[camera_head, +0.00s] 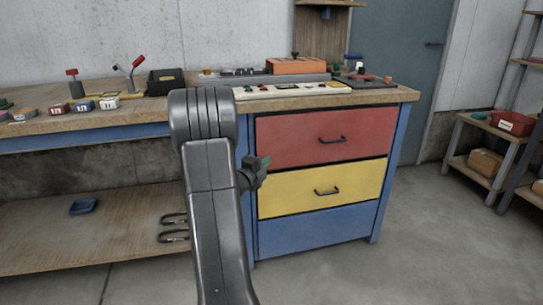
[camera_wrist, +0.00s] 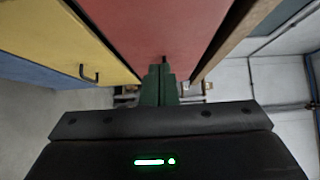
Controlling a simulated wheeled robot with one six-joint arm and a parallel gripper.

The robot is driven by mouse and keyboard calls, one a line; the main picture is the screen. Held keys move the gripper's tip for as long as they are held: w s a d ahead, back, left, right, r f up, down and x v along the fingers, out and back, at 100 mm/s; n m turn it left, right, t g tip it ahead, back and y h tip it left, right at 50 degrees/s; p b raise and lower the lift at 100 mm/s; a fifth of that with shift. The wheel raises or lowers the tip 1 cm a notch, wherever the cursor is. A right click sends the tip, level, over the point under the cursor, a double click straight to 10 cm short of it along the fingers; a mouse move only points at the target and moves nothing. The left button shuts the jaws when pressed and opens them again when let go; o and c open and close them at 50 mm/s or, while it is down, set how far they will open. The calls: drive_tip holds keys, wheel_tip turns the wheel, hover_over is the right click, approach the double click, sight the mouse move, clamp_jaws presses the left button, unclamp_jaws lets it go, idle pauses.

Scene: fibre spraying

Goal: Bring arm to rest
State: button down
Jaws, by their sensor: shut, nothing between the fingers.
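My arm rises in the middle of the head view, in front of the workbench (camera_head: 400,97). My gripper shows partly beside the arm link in the head view, with a green fingertip (camera_head: 264,163) in front of the drawers. In the wrist view my gripper (camera_wrist: 160,72) has its two green fingers together, with nothing held between them. The red drawer (camera_head: 320,138) and the yellow drawer (camera_head: 325,189) are shut. They also fill much of the wrist view, the red drawer (camera_wrist: 150,25) ahead and the yellow drawer (camera_wrist: 60,40) at left.
The benchtop holds several small tools and blocks, a black box (camera_head: 166,81) and an orange box (camera_head: 297,66). A lower wooden shelf (camera_head: 60,235) is at left. A side shelf with a red box (camera_head: 513,123) stands at right. The floor at front right is clear.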

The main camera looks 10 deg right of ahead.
drive_tip(key=shift+v, duration=0.8)
drive_tip(key=shift+d, duration=0.1)
